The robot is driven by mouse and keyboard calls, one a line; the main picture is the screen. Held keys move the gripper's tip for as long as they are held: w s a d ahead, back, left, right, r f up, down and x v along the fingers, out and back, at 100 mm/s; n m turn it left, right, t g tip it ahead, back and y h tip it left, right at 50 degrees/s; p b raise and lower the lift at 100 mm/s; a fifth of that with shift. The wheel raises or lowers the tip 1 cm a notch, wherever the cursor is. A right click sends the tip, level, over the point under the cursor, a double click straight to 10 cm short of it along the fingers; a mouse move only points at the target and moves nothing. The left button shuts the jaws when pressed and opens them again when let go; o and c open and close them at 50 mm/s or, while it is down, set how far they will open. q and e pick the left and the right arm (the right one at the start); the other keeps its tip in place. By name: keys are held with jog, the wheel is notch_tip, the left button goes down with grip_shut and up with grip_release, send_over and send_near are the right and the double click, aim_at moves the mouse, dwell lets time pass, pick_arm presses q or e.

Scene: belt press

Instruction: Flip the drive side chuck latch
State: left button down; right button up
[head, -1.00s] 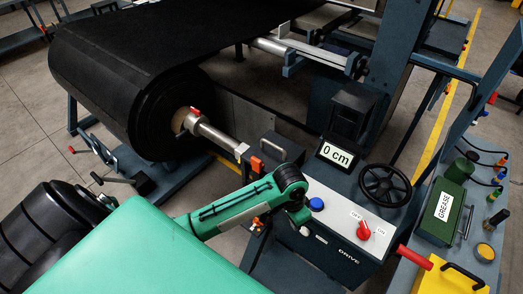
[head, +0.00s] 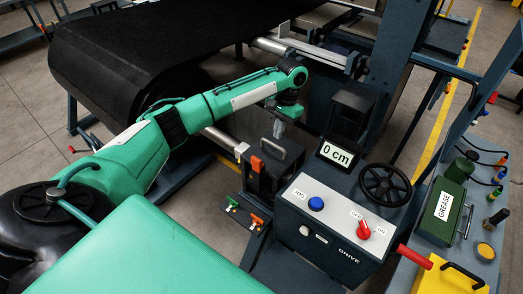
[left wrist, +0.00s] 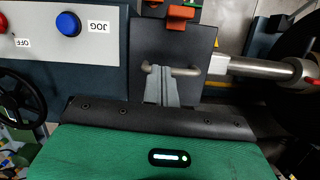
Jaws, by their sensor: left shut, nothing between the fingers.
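The drive side chuck (head: 266,183) is a dark block in the middle of the head view, with a metal bar handle (head: 272,149) on top. An orange latch piece (head: 257,164) is on its near side; in the left wrist view orange parts (left wrist: 182,12) show at the top edge. My left gripper (head: 279,131) is shut and empty, pointing down just above the chuck's far side. In the left wrist view its closed fingertips (left wrist: 161,72) overlap the bar handle (left wrist: 185,71); I cannot tell whether they touch it. My right gripper is not in view.
A silver shaft (left wrist: 262,67) runs from the black roll to the chuck. The drive box (head: 335,228) with a blue button and red switch stands in front right. A 0 cm display (head: 338,153) and black handwheel (head: 385,186) are to the right.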

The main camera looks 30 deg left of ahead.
pick_arm(q)
jog(key=shift+n, duration=0.5)
jog(key=a+r, duration=0.1)
jog(key=w+a+r, duration=0.1)
jog(key=r, duration=0.1)
jog(key=shift+w+a, duration=0.1)
jog(key=shift+a, duration=0.25)
jog(key=shift+f, duration=0.15)
jog(key=p+x, duration=0.1)
jog(key=x, duration=0.2)
jog(key=p+x, duration=0.2)
jog(key=x, duration=0.1)
jog(key=p+x, duration=0.2)
jog(key=x, duration=0.1)
jog(key=shift+s+f, duration=0.2)
jog(key=shift+s, duration=0.25)
jog(key=s+p, duration=0.1)
jog(key=s, duration=0.1)
jog(key=shift+s+a+p, duration=0.1)
jog(key=shift+s+p, duration=0.25)
jog(key=shift+s+f, duration=0.2)
jog(key=shift+s, duration=0.25)
